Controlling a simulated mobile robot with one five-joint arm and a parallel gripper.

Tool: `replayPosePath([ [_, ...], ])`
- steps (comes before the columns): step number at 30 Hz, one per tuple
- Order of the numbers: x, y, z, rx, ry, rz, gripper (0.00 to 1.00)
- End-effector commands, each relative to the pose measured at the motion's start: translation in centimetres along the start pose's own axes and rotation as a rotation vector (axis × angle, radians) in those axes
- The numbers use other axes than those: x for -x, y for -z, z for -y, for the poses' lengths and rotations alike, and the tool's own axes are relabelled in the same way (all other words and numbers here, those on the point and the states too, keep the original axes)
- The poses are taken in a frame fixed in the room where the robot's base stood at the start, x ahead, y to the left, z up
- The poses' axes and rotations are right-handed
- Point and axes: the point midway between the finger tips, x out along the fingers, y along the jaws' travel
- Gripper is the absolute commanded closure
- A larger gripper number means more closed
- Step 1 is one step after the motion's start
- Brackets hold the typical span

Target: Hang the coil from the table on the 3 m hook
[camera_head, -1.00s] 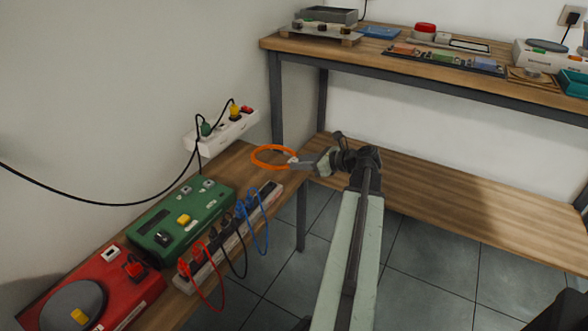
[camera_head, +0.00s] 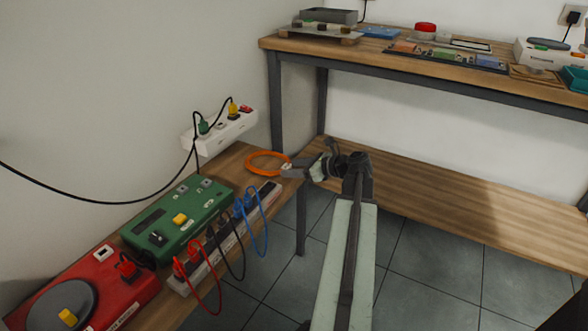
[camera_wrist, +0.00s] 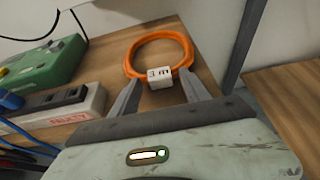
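The orange coil (camera_head: 266,163) appears to lie on the far end of the low wooden table near the wall. In the wrist view the coil (camera_wrist: 160,48) is a ring with a white tag (camera_wrist: 159,78) marked "3 m" on its near side. My gripper (camera_head: 289,170) is at the coil's right side. In the wrist view my gripper (camera_wrist: 160,80) has its fingers apart, one on each side of the tag, with a gap visible at least on the left. I cannot make out a hook in either view.
A green box (camera_head: 178,222), a red device (camera_head: 95,290) and a power strip with plugged cables (camera_head: 225,240) stand on the low table. A white socket strip (camera_head: 220,132) is on the wall behind. A higher workbench (camera_head: 400,66) with a lower shelf (camera_head: 450,200) stands beyond.

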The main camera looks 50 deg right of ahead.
Motion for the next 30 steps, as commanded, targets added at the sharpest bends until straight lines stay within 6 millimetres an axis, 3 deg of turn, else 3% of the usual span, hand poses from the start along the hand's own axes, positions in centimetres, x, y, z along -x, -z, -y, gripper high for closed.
replayPosePath([
  [8, 0.3, 0.0, 0.0, 0.000, 0.001, 0.000, 0.46],
  [16, 5.4, -0.4, 0.1, -0.001, 0.003, 0.000, 0.46],
  [21, 7.5, -0.2, 0.1, -0.001, 0.001, 0.000, 0.46],
  [30, 7.8, 0.0, 0.1, 0.000, 0.000, 0.000, 0.46],
])
